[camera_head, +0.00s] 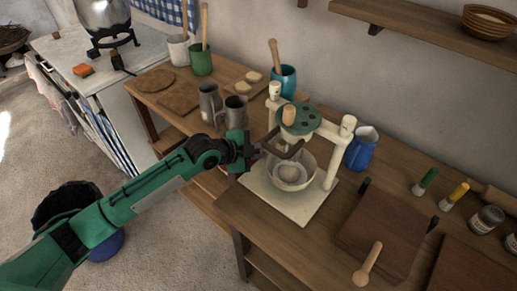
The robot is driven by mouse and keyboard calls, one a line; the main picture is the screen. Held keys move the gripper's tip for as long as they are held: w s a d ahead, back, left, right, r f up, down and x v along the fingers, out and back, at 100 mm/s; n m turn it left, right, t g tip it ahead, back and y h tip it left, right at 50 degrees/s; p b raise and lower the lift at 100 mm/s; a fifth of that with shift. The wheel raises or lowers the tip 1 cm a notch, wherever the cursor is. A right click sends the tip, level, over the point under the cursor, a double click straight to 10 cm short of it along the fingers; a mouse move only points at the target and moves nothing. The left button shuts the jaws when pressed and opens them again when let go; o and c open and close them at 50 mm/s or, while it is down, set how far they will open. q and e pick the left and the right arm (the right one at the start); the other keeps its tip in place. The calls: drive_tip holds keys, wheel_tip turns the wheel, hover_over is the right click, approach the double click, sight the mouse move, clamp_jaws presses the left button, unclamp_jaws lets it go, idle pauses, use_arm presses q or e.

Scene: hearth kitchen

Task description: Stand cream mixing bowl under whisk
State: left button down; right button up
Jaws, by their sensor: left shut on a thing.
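The cream mixing bowl (306,178) is upright on or just above the pale base board (317,205) of a cream stand, below its green head (303,120). A greyish rounded shape (288,173) shows inside the bowl; it looks like the whisk, but its upper part is hidden by my gripper. My left gripper (283,150) reaches in from the left and is shut on the bowl at its far left rim, its dark fingers covering part of the rim. Whether the bowl touches the board cannot be told. My right gripper is out of view.
The stand's post (337,155) rises close to the right of the bowl. A blue jug (360,150) stands behind it. Grey metal mugs (211,104) stand left, near my wrist. A brown board (383,235) and wooden spoon (367,265) lie at right.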

use_arm(q)
drive_tip(key=c, duration=1.4)
unclamp_jaws()
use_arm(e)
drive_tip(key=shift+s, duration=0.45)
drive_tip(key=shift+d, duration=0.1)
